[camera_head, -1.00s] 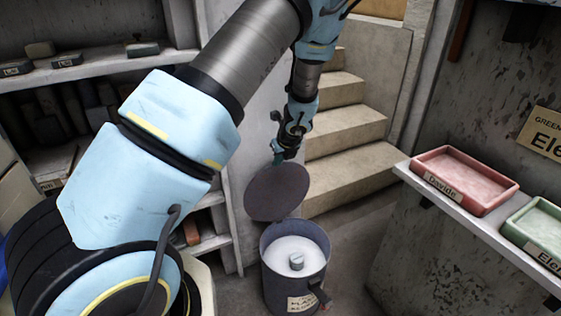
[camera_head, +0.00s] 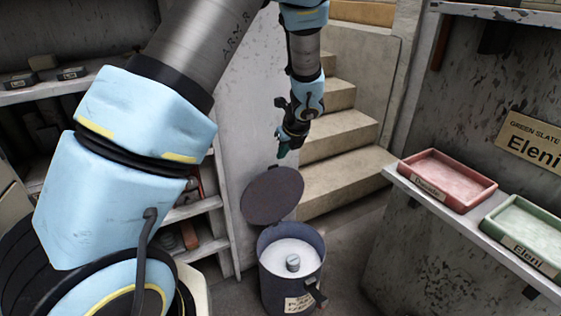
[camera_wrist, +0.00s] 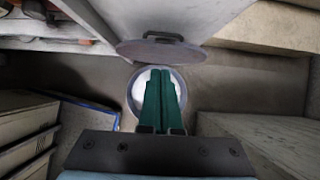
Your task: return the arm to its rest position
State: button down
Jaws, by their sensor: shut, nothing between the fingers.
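My gripper (camera_head: 282,152) hangs from my blue and grey arm above the bin's raised lid, near the stairs. In the wrist view its two green fingers (camera_wrist: 160,102) lie side by side, shut and empty. They point down toward the bin and hide part of its mouth.
A dark bin (camera_head: 290,275) with white contents and a small round knob-like piece stands open below, its round lid (camera_head: 272,195) tipped up behind. Concrete stairs (camera_head: 340,137) rise behind. A shelf at right holds a red tray (camera_head: 448,180) and a green tray (camera_head: 527,233). Shelving stands at left.

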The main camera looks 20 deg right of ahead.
jog(key=s+a+r+n+g+p, duration=0.1)
jog(key=s+a+r+n+p, duration=0.1)
jog(key=a+r+n, duration=0.5)
jog(key=s+a+r+n+g+p, duration=0.1)
jog(key=s+a+r+n+p, duration=0.2)
jog(key=a+n, duration=0.6)
jog(key=s+a+r+n+g+p, duration=0.1)
jog(key=s+a+r+n, duration=0.3)
jog(key=n, duration=0.4)
jog(key=s+a+r+n+g+h+p, duration=0.1)
jog(key=s+a+r+n+p, duration=0.2)
jog(key=s+a+r+n, duration=0.2)
jog(key=s+a+n, duration=0.1)
jog(key=a+n, duration=0.2)
jog(key=shift+s+a+n, duration=0.15)
jog(key=shift+s+n, duration=0.25)
